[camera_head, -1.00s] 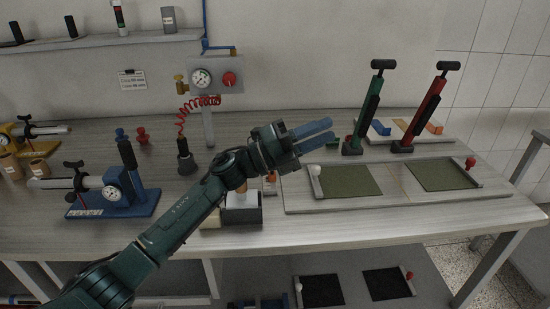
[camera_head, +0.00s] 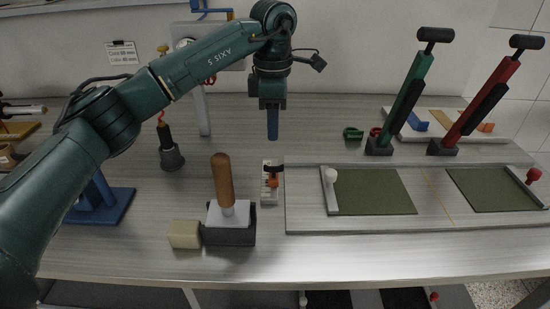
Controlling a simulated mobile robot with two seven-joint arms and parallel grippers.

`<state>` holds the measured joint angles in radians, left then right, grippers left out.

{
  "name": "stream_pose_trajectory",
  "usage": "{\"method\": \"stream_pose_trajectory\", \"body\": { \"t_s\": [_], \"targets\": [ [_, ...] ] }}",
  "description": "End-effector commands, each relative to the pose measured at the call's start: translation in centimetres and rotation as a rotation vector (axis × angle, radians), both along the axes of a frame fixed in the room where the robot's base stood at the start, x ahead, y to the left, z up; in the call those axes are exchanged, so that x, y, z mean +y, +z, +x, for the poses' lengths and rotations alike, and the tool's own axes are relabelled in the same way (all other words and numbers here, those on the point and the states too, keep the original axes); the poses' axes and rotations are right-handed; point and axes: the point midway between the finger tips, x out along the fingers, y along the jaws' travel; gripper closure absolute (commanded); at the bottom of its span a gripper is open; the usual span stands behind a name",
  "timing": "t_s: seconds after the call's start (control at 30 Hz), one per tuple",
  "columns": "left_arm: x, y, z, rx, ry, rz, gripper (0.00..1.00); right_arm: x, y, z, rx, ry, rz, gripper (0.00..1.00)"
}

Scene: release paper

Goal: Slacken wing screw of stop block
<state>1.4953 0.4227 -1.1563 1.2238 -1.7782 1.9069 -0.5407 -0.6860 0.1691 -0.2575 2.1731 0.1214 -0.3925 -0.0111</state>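The stop block (camera_head: 272,181) looks like a small orange piece on a short pale rail (camera_head: 269,197), beside the board's left edge. A small dark wing-shaped piece on top of it appears to be the wing screw (camera_head: 275,169). My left gripper (camera_head: 272,138) points straight down and shows above the stop block in the picture, apart from it. Its blue fingers show as one narrow bar, so the gap between them is hidden. My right gripper is not in view.
A dark box with a pale block and upright wooden handle (camera_head: 223,181) stands at front left, beside a cream block (camera_head: 184,234). The grey board (camera_head: 310,215) with green pads lies to the right. Green (camera_head: 405,102) and red (camera_head: 485,103) tools stand behind it.

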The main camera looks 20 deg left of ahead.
Motion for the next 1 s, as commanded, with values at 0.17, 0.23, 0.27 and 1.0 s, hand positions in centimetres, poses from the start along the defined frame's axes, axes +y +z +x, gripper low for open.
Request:
{"method": "stream_pose_trajectory", "body": {
  "t_s": [0.17,0.23,0.27,1.0],
  "targets": [
    [0.0,-4.1,-0.1,0.004,0.001,-0.001,0.73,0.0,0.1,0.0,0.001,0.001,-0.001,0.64],
    [0.0,-5.5,-0.1,0.005,0.001,-0.001,0.73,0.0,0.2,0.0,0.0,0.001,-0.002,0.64],
    [0.0,-6.1,-0.1,0.004,0.001,-0.002,0.73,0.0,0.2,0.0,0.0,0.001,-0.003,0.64],
    [-0.1,-9.9,0.0,0.0,0.001,-0.003,0.81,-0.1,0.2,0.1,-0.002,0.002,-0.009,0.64]
  ]
}}
